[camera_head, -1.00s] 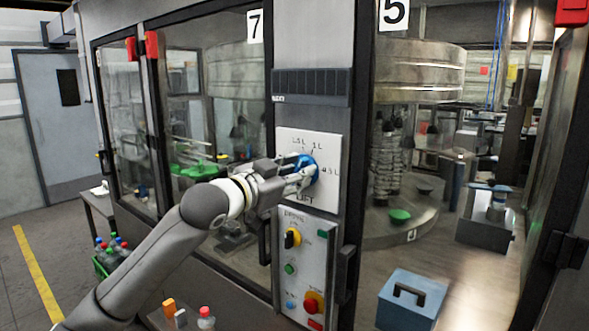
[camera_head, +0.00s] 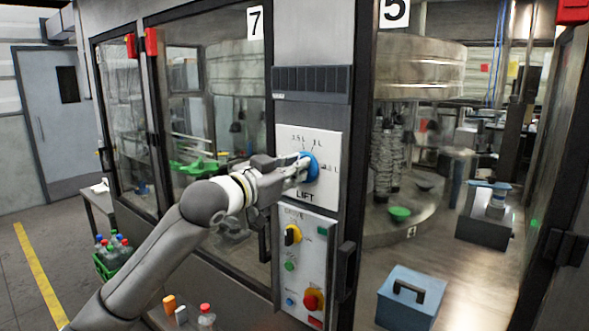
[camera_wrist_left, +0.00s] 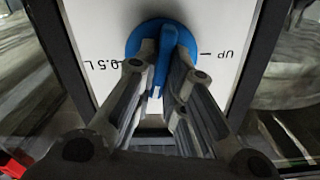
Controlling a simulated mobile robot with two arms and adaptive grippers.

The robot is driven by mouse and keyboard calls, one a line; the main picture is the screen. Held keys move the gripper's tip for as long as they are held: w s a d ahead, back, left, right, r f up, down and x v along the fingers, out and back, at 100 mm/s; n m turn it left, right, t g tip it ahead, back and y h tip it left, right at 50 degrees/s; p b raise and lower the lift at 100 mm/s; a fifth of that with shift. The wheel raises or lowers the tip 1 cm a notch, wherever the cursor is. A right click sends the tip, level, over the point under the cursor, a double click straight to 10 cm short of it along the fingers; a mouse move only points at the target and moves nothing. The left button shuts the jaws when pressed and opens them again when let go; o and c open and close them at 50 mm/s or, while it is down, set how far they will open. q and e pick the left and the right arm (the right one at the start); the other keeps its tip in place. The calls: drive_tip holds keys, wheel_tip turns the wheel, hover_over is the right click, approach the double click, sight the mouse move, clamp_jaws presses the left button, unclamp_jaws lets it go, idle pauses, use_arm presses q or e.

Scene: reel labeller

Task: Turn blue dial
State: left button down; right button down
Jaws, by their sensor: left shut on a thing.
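The blue dial (camera_head: 311,167) sits on the white LIFT panel (camera_head: 322,190), with volume marks around it. My left gripper (camera_head: 301,170) reaches it from the left in the head view. In the left wrist view, the blue dial (camera_wrist_left: 165,50) has a raised bar handle, and the left gripper's fingers (camera_wrist_left: 165,85) are closed on either side of that bar. The marks 0.5 L and UP show on the panel beside the dial there. The fingers hide part of the dial's lower side. My right gripper is not in view.
Below the LIFT panel is a control panel with a yellow-black knob (camera_head: 292,235) and a red button (camera_head: 313,300). A blue box (camera_head: 411,298) stands at the lower right. A green crate of bottles (camera_head: 113,256) and a bottle with a red cap (camera_head: 206,316) are at lower left.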

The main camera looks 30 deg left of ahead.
use_arm(q)
drive_tip(key=shift+a+f+n+p, duration=0.1)
drive_tip(key=shift+n+p, duration=1)
drive_tip(key=shift+n, duration=2.35)
drive_tip(key=shift+a+f+n+p, duration=0.15)
drive_tip(key=shift+n+p, duration=1)
drive_tip(key=shift+n, duration=2.25)
drive_tip(key=shift+a+f+n+p, duration=0.1)
drive_tip(key=shift+n+p, duration=1)
drive_tip(key=shift+n, duration=2.35)
drive_tip(key=c, duration=1.5)
unclamp_jaws()
drive_tip(key=s+a, duration=0.1)
drive_tip(key=s, duration=1.1)
